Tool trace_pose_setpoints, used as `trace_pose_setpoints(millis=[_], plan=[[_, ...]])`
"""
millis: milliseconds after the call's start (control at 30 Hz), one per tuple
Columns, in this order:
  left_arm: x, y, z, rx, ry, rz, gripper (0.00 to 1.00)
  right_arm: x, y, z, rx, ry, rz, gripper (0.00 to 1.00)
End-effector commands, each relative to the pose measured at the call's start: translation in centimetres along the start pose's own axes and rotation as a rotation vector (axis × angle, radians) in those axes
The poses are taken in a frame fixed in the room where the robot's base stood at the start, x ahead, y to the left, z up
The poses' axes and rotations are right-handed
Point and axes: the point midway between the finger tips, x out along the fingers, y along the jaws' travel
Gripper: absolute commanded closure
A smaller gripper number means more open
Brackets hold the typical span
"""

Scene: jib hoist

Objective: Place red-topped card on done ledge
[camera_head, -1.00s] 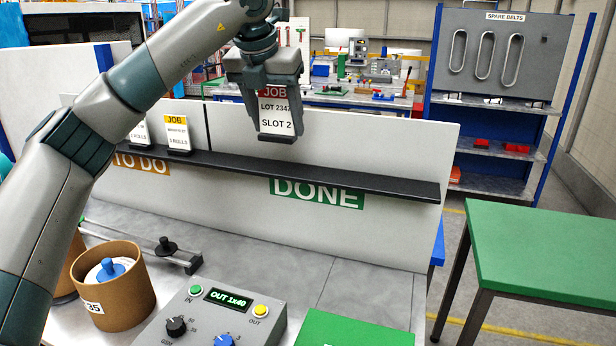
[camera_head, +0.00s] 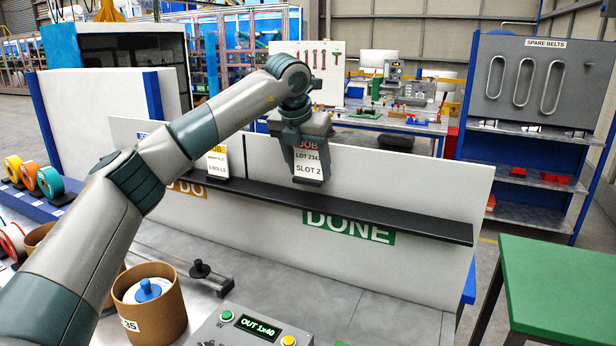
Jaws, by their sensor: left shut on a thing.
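The red-topped card (camera_head: 308,165), marked LOT 234 and SLOT 2, is held upright on its small dark base. My left gripper (camera_head: 303,146) is shut on the card's top part and hides some of its red band. The card is at the black ledge (camera_head: 400,220), above and left of the green DONE label (camera_head: 349,228). I cannot tell whether its base touches the ledge. A yellow-topped card (camera_head: 217,163) stands on the ledge to the left, above the TO DO label (camera_head: 187,188), which my left arm partly covers. My right gripper is not in view.
A control box (camera_head: 250,328) and a brown tub (camera_head: 150,308) with a blue knob stand on the bench in front. The ledge right of the held card is empty. A white panel (camera_head: 425,180) rises behind the ledge. A green table (camera_head: 565,285) is at right.

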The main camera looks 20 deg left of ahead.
Motion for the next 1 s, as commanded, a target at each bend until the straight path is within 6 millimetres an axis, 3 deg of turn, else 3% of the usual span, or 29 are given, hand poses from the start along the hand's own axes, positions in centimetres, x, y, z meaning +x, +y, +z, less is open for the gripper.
trace_pose_setpoints(millis=[200, 533, 667, 1000], plan=[[1.9, 1.2, 1.4, -0.001, -0.001, -0.001, 0.66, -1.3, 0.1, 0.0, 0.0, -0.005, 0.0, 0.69], [2.3, 1.3, 1.5, 0.001, -0.002, -0.001, 0.66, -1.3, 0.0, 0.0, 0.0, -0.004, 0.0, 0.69], [2.6, 1.3, 1.3, 0.001, 0.0, 0.0, 0.66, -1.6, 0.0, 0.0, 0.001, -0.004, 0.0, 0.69], [5.7, 1.3, -0.1, 0.001, 0.0, 0.0, 0.66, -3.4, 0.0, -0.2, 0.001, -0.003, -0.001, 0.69]])
